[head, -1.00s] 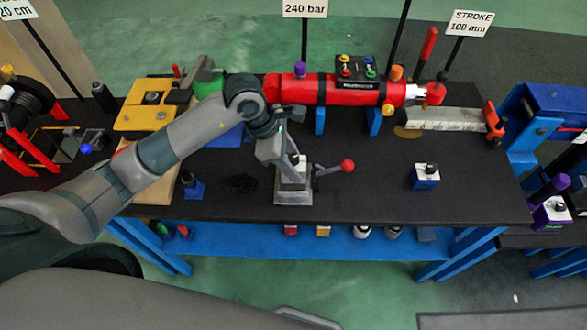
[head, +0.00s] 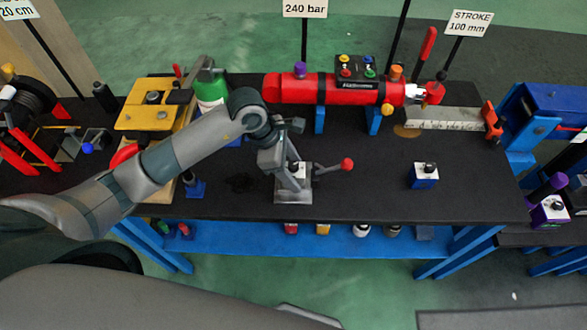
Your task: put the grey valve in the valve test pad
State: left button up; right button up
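The grey valve (head: 299,171), with a white top and a dark knob, is at the middle of the black bench. My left gripper (head: 291,180) is shut on it from above and partly hides it. Below it is the valve test pad (head: 293,197), a grey block with a red-ball lever (head: 346,164) on its right side. The valve is over or in the pad; the gripper hides whether it is fully seated. My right gripper is not in view.
A blue valve (head: 423,176) stands to the right on the bench. A red cylinder (head: 345,89) lies along the back. A yellow stand (head: 150,115) and a green bottle (head: 211,90) are at left. The bench between the pad and blue valve is clear.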

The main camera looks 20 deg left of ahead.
pick_arm(q)
jog(key=shift+r, duration=0.15)
jog(key=shift+a+r, duration=0.1)
jog(key=shift+r, duration=0.05)
jog(key=b+v, duration=0.2)
jog(key=v, duration=0.9)
jog(key=shift+r+b, duration=0.25)
jog(key=shift+b, duration=0.1)
jog(key=shift+a, duration=0.15)
dwell(0.6)
